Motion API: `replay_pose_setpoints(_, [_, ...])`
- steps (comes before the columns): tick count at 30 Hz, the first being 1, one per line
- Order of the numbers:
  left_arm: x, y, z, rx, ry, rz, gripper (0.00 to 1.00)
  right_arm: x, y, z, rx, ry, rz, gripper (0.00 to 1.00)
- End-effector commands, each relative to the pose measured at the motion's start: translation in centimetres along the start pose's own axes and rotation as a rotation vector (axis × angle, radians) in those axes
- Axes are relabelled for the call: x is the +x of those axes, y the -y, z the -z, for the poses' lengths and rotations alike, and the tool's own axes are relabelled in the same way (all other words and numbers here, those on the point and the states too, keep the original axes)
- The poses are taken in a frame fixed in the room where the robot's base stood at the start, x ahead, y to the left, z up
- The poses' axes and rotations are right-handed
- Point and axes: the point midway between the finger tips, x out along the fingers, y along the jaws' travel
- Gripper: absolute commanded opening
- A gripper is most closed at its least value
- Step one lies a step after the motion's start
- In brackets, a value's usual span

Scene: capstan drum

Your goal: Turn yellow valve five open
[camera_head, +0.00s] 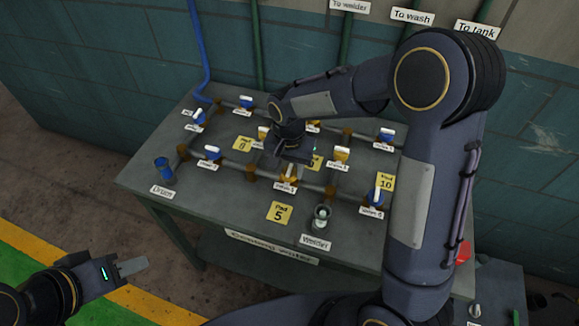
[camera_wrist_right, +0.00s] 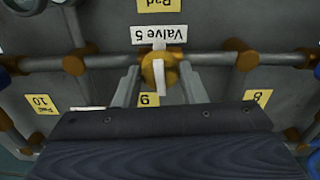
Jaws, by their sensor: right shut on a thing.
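Yellow valve five (camera_head: 289,178) sits on the front pipe of the grey table, with its label just below it. In the right wrist view the valve (camera_wrist_right: 149,73) has a white handle (camera_wrist_right: 159,72) lying across the pipe, beside the label Valve 5 (camera_wrist_right: 159,34). My right gripper (camera_head: 292,158) reaches down over the valve; its two fingers (camera_wrist_right: 159,84) stand on either side of the valve and are shut on it. Finger contact is hard to see. My left gripper (camera_head: 130,266) is off the table at the lower left; its finger gap is not clear.
Blue valves (camera_head: 212,153) and another yellow valve (camera_head: 341,155) stand nearby on the pipes. My right arm covers the table's right side.

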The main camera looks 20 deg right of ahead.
Motion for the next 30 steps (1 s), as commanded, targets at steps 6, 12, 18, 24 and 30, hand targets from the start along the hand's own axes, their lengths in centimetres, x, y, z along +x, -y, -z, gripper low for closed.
replay_pose_setpoints(6, [0.34,0.16,-0.17,0.000,0.000,0.000,0.36,0.02,0.02,0.06,-0.140,-0.001,0.002,0.15])
replay_pose_setpoints(12, [0.63,0.29,-0.32,0.000,0.000,0.000,0.36,0.01,0.05,0.03,-0.323,-0.001,0.002,0.15])
replay_pose_setpoints(18, [0.84,0.39,-0.43,0.000,0.000,0.000,0.36,-0.01,0.03,0.07,-0.515,-0.002,0.002,0.15])
replay_pose_setpoints(24, [0.99,0.45,-0.50,0.000,0.000,0.000,0.36,-0.05,0.03,0.05,-0.703,-0.002,0.002,0.15])
replay_pose_setpoints(30, [1.06,0.49,-0.54,0.000,0.000,0.000,0.36,-0.08,0.02,0.07,-0.894,-0.002,0.001,0.15])
